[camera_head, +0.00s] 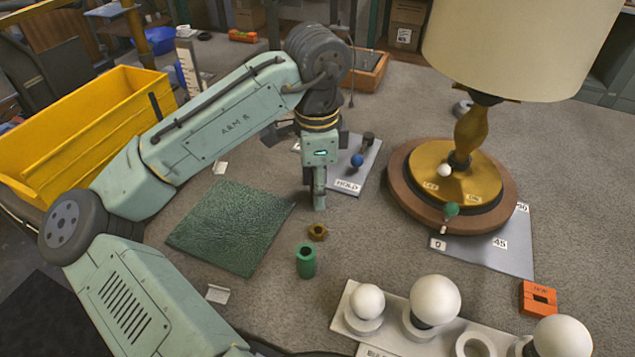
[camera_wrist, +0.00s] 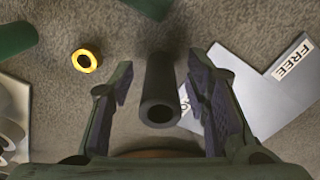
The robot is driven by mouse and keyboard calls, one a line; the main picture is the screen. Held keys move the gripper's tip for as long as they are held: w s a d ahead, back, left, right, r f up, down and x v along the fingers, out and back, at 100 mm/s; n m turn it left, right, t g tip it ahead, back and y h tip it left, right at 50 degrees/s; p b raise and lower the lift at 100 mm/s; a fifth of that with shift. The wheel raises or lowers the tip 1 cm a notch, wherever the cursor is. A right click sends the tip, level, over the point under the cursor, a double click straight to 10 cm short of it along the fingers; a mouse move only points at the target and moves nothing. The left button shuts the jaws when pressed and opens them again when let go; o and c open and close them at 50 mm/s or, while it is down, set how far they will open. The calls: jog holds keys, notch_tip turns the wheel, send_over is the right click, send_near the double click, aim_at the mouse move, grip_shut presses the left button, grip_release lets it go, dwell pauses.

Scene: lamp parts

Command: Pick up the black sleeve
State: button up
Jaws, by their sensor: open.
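The black sleeve (camera_wrist: 160,85) is a dark hollow tube between my fingers in the wrist view, its open end facing the camera. My gripper (camera_wrist: 170,62) is open around it, with a narrow gap on each side. In the head view my gripper (camera_head: 319,203) points down at the floor, just behind a brass nut (camera_head: 317,232). The sleeve cannot be made out there, as my gripper hides that spot.
The nut also shows in the wrist view (camera_wrist: 86,61). A green sleeve (camera_head: 306,262) stands in front of it. A green mat (camera_head: 230,228) lies left, a grey HOLD board (camera_head: 348,186) behind, the lamp base (camera_head: 400,185) right and a bulb tray (camera_head: 345,318) in front.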

jog(key=shift+f, duration=0.1)
jog(key=shift+c, duration=0.3)
grip_shut()
